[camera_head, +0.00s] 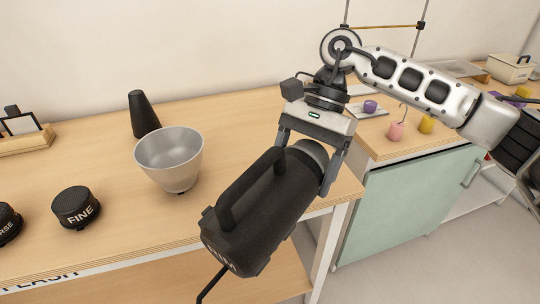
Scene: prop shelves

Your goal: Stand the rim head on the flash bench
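My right gripper (303,172) comes in from the right, with its fingers on both sides of a black flash head (245,218). This head has a long handle, a grey ring at one end and lettering on its lower end that is too oblique to read surely. It is held tilted above the front right edge of the flash bench (120,215), apart from the bench top as far as I can tell. A dark cable hangs from its lower end. The wooden bench has partly cut-off lettering on its front. My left gripper is not in view.
A silver bowl-shaped reflector (170,158) and a black cone (143,114) stand on the bench left of the held head. A black cap marked FINE (76,207) sits further left. A green-fronted cabinet (405,205) with small coloured weights stands right. Bare wood lies between reflector and head.

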